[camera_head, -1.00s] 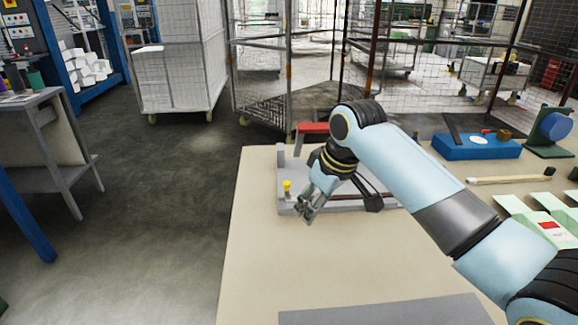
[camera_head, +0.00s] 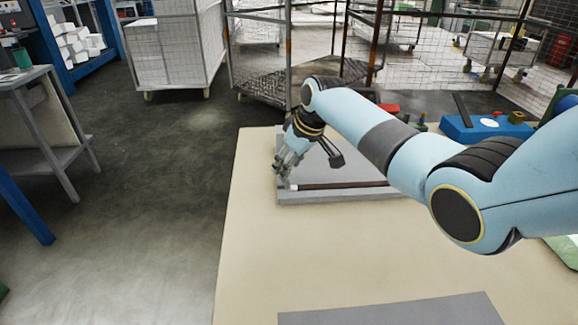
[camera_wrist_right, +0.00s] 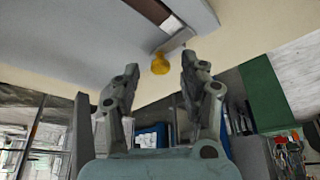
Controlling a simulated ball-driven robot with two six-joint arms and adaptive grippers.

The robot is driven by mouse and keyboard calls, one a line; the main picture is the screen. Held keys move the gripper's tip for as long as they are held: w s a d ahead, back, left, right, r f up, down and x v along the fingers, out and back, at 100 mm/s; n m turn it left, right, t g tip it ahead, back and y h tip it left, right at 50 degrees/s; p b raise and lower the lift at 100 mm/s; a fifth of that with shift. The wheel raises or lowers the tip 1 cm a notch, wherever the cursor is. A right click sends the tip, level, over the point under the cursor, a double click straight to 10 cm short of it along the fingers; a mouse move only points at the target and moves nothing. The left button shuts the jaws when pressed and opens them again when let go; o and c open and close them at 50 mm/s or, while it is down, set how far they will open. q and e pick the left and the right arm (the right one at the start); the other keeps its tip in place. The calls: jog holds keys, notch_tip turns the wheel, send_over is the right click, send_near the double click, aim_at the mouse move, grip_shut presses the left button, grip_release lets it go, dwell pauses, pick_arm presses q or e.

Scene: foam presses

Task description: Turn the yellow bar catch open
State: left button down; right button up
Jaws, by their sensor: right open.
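The yellow knob of the bar catch (camera_wrist_right: 160,64) shows in the right wrist view, at the end of a brown bar (camera_wrist_right: 171,25) by the grey board's edge. It lies between the lines of my two fingers, apart from both in the picture; contact is not visible. In the head view the knob is hidden by my right gripper (camera_head: 281,178). The dark bar (camera_head: 340,185) runs rightward from the gripper along the near edge of the grey board (camera_head: 335,197). My right gripper is open, pointing down over the board's left end. My left gripper is not in view.
A blue block (camera_head: 487,128) with a white spot stands at the back right of the beige table (camera_head: 255,250). A flat grey panel (camera_head: 390,312) lies at the near edge. The table between it and the board is clear. Wire cages stand behind.

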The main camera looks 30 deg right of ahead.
jog(key=shift+a+f, duration=0.1)
jog(key=shift+f, duration=0.15)
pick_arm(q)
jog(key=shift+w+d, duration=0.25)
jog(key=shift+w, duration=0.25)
pick_arm(e)
jog(key=shift+w, duration=0.1)
grip_shut()
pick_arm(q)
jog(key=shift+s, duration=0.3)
